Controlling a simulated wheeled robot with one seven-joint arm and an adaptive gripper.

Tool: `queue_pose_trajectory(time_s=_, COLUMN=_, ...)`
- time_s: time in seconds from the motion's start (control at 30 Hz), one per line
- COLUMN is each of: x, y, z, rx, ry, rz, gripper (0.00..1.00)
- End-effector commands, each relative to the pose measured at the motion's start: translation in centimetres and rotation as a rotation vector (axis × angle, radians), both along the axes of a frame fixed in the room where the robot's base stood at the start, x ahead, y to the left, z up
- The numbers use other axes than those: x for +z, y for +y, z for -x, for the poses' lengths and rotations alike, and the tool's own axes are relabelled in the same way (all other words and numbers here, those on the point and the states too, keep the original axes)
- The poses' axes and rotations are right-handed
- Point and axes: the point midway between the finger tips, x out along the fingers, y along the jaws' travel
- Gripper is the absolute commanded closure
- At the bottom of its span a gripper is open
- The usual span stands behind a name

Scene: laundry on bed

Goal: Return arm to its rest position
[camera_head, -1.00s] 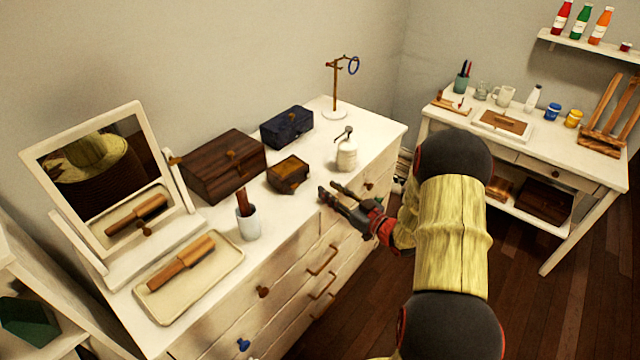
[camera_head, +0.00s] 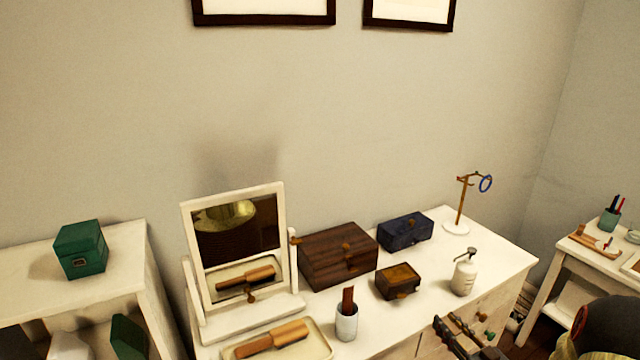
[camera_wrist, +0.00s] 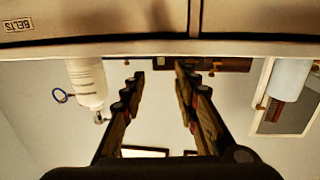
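My gripper (camera_head: 447,319) shows at the lower right in the head view, at the front edge of the white dresser (camera_head: 503,268), near the pump bottle. In the wrist view my gripper (camera_wrist: 161,74) has its two dark fingers apart with nothing between them. That view is upside down, with the dresser edge and a drawer labelled "BELTS" (camera_wrist: 20,26) at the top. My arm is mostly out of the head frame.
On the dresser are a pump bottle (camera_head: 463,278), small wooden box (camera_head: 398,281), larger wooden box (camera_head: 339,257), dark blue box (camera_head: 405,232), ring stand (camera_head: 461,204), white cup (camera_head: 346,323), brush tray (camera_head: 318,346) and mirror (camera_head: 190,225). A side table (camera_head: 572,258) stands right.

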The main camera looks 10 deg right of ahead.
Motion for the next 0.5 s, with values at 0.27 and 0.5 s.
queue_pose_trajectory(time_s=0.27, x=-9.7, y=-4.4, z=2.1, rx=-0.181, ry=0.365, rz=0.077, gripper=0.70)
queue_pose_trajectory(time_s=0.5, x=-13.5, y=-9.6, z=8.6, rx=-0.418, ry=0.776, rz=0.138, gripper=0.70)
